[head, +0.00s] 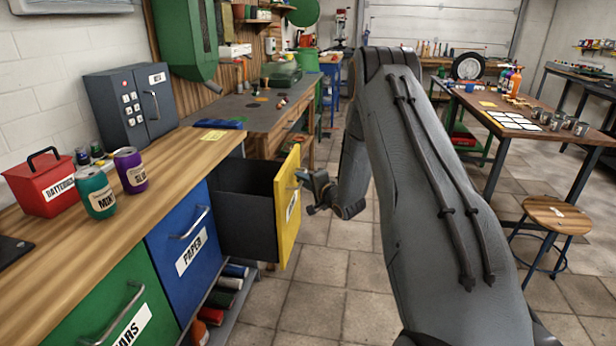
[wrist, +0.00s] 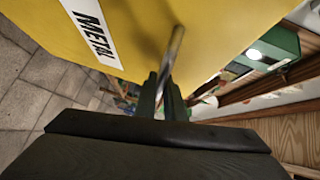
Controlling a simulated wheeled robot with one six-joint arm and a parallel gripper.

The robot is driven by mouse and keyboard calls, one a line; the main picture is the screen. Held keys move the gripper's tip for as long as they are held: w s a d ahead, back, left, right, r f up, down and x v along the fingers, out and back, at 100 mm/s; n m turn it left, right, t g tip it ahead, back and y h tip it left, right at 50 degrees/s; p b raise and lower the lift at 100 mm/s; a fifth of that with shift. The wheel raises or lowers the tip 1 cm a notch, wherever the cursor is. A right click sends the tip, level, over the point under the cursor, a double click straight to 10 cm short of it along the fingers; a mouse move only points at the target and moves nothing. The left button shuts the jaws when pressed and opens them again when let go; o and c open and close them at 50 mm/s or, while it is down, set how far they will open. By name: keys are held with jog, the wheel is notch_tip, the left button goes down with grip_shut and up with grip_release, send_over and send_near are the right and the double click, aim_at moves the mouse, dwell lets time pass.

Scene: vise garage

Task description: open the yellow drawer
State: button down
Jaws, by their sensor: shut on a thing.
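The yellow drawer (head: 289,207) is pulled well out of the workbench in the head view, with its dark grey side and inside showing. In the wrist view its yellow front (wrist: 130,25) fills the top and bears a white METAL label (wrist: 92,30). Its metal bar handle (wrist: 174,50) runs down between the fingers. My gripper (head: 303,180) is at the drawer's front, shut on the handle. In the wrist view my gripper (wrist: 160,92) has its dark fingers on either side of the bar.
The closed blue PAPER drawer (head: 187,238) and green drawer (head: 115,304) are left of the yellow one. Cans and a red box (head: 42,187) stand on the bench top. A stool (head: 556,215) stands at the right.

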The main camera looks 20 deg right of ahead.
dwell(0.3)
jog(key=c, duration=1.8)
grip_release()
jog(key=shift+c, duration=0.2)
jog(key=shift+s, duration=0.1)
jog(key=v, duration=0.7)
jog(key=shift+s, duration=0.4)
